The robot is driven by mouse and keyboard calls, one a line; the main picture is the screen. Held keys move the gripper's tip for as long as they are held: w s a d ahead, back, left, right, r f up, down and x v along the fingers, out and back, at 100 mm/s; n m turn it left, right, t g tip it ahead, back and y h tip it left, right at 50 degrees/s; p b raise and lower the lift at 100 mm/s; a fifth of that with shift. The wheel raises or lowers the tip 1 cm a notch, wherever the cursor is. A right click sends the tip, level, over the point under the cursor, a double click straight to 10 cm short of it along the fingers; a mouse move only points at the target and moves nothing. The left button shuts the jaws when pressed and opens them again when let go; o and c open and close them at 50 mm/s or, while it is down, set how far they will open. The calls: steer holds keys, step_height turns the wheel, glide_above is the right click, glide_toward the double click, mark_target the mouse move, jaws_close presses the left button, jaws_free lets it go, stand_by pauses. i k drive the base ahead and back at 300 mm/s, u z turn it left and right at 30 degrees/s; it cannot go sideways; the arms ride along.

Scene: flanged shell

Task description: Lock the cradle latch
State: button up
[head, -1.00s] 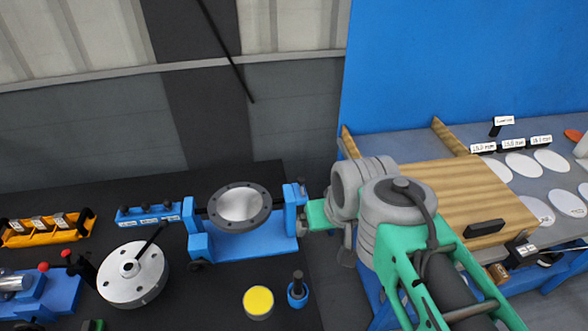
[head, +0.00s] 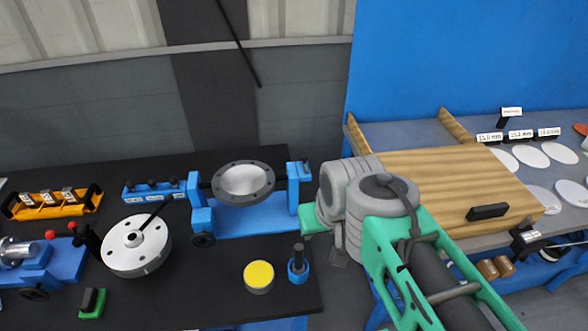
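The blue cradle (head: 245,218) stands on the black bench and carries a grey flanged shell (head: 243,182) with a pale, dished face between its two uprights. The right upright (head: 300,178) has a small dark part at its top; I cannot tell whether this is the latch or how it is set. A black knob (head: 203,240) is at the cradle's lower left. My gripper (head: 309,220) is a green end just right of the cradle's right upright. Its fingers are too small and hidden to tell open from shut, and I cannot tell whether it touches the cradle.
A yellow-topped cylinder (head: 259,276) and a blue holder with a dark pin (head: 298,268) stand in front of the cradle. A round metal flange (head: 137,246) lies left. An orange rack (head: 52,202) is far left. A wooden board (head: 455,185) lies right, behind my arm.

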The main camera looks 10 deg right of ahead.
mark_target(304, 157)
steer(key=u, duration=0.45)
steer(key=k, duration=1.1)
steer(key=u, duration=1)
steer(key=i, duration=1.5)
steer(key=z, duration=0.55)
